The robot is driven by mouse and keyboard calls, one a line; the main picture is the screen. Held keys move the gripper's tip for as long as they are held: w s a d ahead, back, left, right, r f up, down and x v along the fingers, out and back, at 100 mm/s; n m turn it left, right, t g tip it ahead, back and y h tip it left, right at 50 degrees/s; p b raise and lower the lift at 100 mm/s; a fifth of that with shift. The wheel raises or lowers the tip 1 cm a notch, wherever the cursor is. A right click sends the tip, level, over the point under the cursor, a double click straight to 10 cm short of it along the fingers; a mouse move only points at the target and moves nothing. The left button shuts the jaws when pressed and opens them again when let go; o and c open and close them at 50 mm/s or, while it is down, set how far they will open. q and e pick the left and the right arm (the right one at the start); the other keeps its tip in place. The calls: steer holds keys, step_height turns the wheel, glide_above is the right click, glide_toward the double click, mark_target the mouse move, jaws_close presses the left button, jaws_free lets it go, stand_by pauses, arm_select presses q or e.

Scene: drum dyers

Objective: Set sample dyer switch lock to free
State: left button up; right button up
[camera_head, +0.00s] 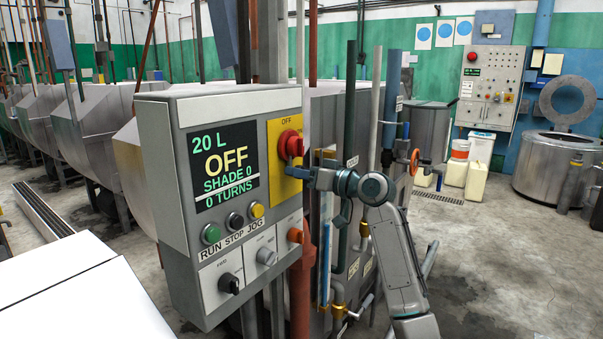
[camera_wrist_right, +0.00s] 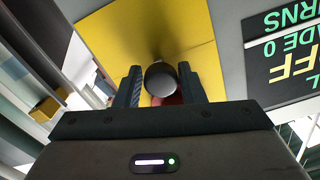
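The sample dyer's grey control box (camera_head: 165,155) stands in the middle of the head view, its screen (camera_head: 222,165) reading "20 L OFF SHADE 0 0 TURNS". On its yellow plate (camera_head: 276,190), marked OFF, is a red rotary switch (camera_head: 290,140). My right gripper (camera_head: 296,174) reaches in from the right, just below the red switch. In the right wrist view, its two fingers (camera_wrist_right: 160,88) stand on either side of a dark round part (camera_wrist_right: 161,77), with some red behind it. I cannot tell whether they press on it. My left gripper is out of view.
Upright pipes (camera_head: 348,130) and valves stand close behind my right arm. A white flat surface (camera_head: 80,295) fills the lower left. Open floor lies at right.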

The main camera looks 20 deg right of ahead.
jaws_close()
steer(key=shift+f+b, duration=0.95)
steer(key=shift+f, duration=0.25)
steer(key=shift+o, duration=2.1)
jaws_free()
steer(key=shift+s, duration=0.1)
steer(key=shift+s+d, duration=0.2)
steer(key=b+v, duration=0.3)
steer(key=v, duration=0.7)
steer(key=shift+b, duration=0.35)
